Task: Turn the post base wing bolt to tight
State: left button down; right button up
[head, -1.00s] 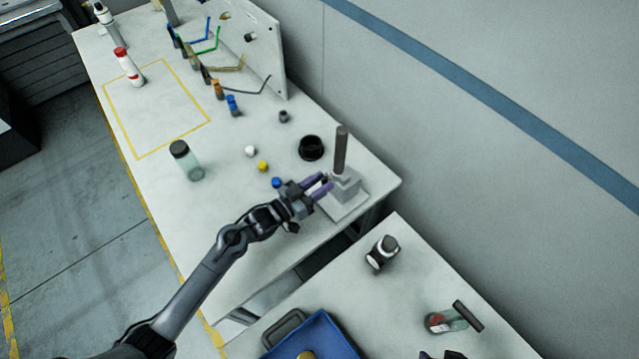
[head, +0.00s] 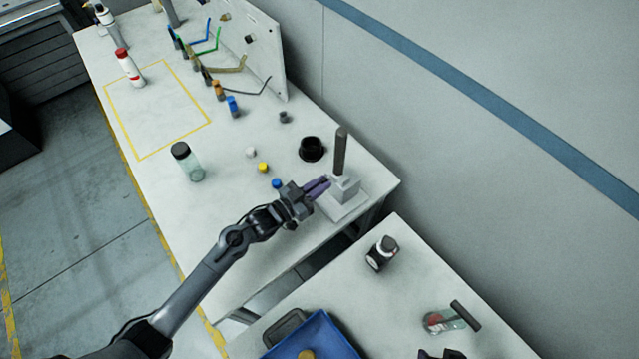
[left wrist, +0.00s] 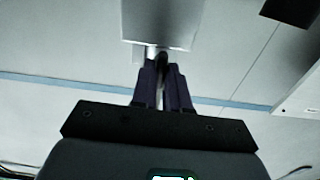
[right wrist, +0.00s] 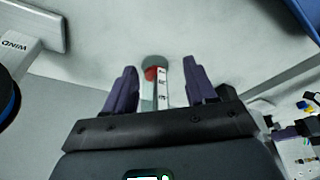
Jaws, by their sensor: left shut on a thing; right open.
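The post base (head: 343,205) is a pale grey block on a plate near the right end of the far table, with a dark upright post (head: 341,152) in it. My left gripper (head: 328,181) is at the block's left side. In the left wrist view its purple fingers (left wrist: 163,66) are shut on the small dark wing bolt (left wrist: 162,55), just below the grey block (left wrist: 158,22). The fingers hide most of the bolt, so its angle cannot be told. My right gripper (right wrist: 160,80) is open and empty; only a bit of it (head: 440,355) shows at the head view's bottom edge.
A black round cup (head: 311,149) stands left of the post. Blue (head: 277,183) and yellow (head: 263,167) caps lie near my left gripper. On the near table are a dark-capped jar (head: 382,252), a bottle with a red-marked label (head: 445,321) and a blue tray (head: 325,335).

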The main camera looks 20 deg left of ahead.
pick_arm(q)
jog(key=c, duration=1.2)
grip_release()
jog(key=shift+s, duration=0.1)
jog(key=v, duration=1)
jog(key=shift+s+a+p, duration=0.2)
jog(key=shift+s+p, duration=0.1)
jog(key=shift+p, duration=0.05)
